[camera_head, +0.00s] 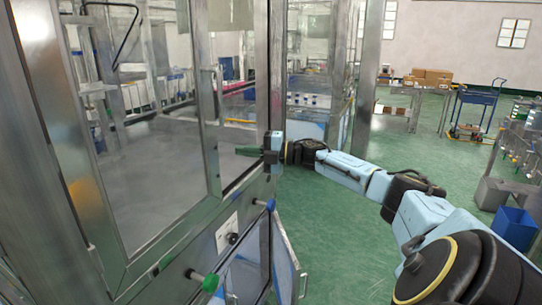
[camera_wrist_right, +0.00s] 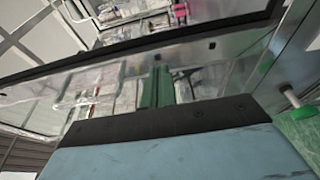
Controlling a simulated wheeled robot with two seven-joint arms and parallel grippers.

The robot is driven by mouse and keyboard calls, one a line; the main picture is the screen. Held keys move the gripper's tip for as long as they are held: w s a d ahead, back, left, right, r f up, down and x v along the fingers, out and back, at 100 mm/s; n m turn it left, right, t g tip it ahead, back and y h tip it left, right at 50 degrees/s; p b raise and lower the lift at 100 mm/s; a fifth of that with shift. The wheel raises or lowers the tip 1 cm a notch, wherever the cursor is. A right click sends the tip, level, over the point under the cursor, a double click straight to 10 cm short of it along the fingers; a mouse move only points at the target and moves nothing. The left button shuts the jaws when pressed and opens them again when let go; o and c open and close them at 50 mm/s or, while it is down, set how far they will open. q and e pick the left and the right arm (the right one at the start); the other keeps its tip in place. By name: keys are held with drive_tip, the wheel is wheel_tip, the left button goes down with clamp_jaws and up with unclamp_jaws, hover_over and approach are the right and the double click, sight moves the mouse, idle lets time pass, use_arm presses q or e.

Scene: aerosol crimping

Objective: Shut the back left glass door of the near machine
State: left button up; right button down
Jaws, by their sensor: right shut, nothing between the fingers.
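The near machine (camera_head: 108,262) fills the left of the head view, with a steel frame and tall glass doors. A glass door (camera_head: 150,150) with a steel edge and upright handle (camera_head: 214,95) faces me. Right of its edge is a narrow gap or pane up to a steel post; I cannot tell which, nor how far the door stands open. My right gripper (camera_head: 248,151) is shut and empty, its green fingers pointing left beside that post. In the right wrist view its green fingers (camera_wrist_right: 156,88) show before a dark-edged glass panel (camera_wrist_right: 215,60); contact is unclear. My left gripper is out of view.
A lower cabinet door (camera_head: 287,255) hangs open below the machine. Green and blue knobs (camera_head: 210,282) stick out from its front. A blue cart (camera_head: 475,105), a steel table with boxes (camera_head: 400,105) and a blue bin (camera_head: 515,228) stand right. Green floor (camera_head: 330,220) is clear between.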

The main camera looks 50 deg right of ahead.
drive_tip(key=v, duration=0.7)
drive_tip(key=shift+s, duration=0.45)
drive_tip(key=shift+f, duration=0.1)
